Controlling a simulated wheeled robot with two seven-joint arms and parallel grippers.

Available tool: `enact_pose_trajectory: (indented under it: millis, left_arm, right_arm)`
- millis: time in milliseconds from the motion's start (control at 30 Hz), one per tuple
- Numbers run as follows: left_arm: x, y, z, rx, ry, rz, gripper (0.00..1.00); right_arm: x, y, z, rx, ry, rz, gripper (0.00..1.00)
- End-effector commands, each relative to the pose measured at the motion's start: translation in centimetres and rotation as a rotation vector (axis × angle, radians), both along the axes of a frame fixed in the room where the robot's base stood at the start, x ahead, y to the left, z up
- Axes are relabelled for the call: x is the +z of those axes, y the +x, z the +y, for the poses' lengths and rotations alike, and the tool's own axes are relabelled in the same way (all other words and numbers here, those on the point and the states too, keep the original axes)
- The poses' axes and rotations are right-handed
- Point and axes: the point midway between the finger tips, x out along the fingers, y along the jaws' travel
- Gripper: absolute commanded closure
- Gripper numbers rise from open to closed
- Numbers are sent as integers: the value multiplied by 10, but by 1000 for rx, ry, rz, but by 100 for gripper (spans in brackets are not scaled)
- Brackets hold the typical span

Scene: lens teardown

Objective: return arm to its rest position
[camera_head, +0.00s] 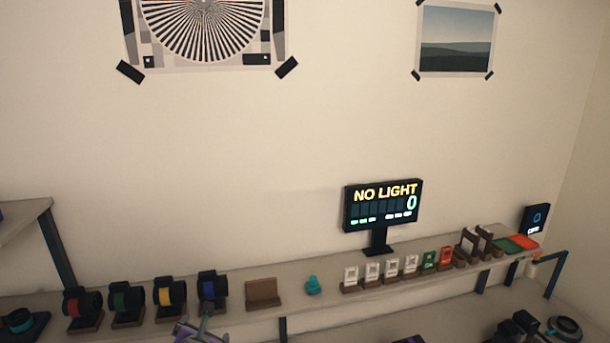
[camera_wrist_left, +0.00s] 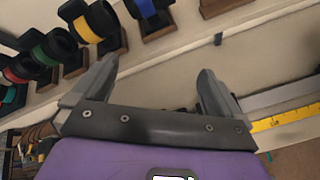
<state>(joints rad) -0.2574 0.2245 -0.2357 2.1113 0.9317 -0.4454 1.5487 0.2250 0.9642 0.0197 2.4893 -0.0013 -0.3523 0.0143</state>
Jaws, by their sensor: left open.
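My left gripper (camera_wrist_left: 150,82) is open and empty in the left wrist view, its two grey fingers spread apart in front of the shelf. In the head view only a small part of my left gripper (camera_head: 203,326) shows at the bottom edge, below the lens with the blue band. Nothing is between the fingers. My right gripper is not in either view.
A shelf (camera_head: 330,303) along the wall holds lenses with red (camera_head: 82,305), green (camera_head: 127,302), yellow (camera_head: 168,297) and blue (camera_head: 212,290) bands. A display (camera_head: 383,205) reads NO LIGHT. A yellow ruler (camera_wrist_left: 285,118) lies below the shelf.

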Motion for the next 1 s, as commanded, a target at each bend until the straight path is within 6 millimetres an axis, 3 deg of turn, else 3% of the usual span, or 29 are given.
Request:
enact_pose_trajectory:
  millis: [167, 267, 400, 500, 600, 700, 833, 867, 1000]
  left_arm:
    - [-81, -15, -17, -268, 289, 198, 0]
    - [-138, -35, -30, -501, 477, 327, 0]
    - [-229, -88, -55, -955, 732, 490, 0]
    - [-281, -136, -75, -1304, 860, 534, 0]
    - [-319, -187, -96, -1635, 942, 506, 0]
    - [-344, -237, -118, -1935, 986, 412, 0]
    - [-362, -302, -147, -2274, 1011, 189, 0]
    - [-375, -292, -144, -2248, 1029, 205, 0]
    - [-408, -289, -143, -2238, 1033, 214, 0]
  right_arm:
    - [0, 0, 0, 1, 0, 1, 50]
    - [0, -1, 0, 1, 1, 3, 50]
    - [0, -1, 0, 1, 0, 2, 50]
    - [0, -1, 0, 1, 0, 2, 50]
    - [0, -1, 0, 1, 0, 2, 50]
    - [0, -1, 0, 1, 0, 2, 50]
    - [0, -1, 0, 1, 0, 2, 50]
    - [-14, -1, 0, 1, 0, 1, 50]
    - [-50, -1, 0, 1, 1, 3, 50]
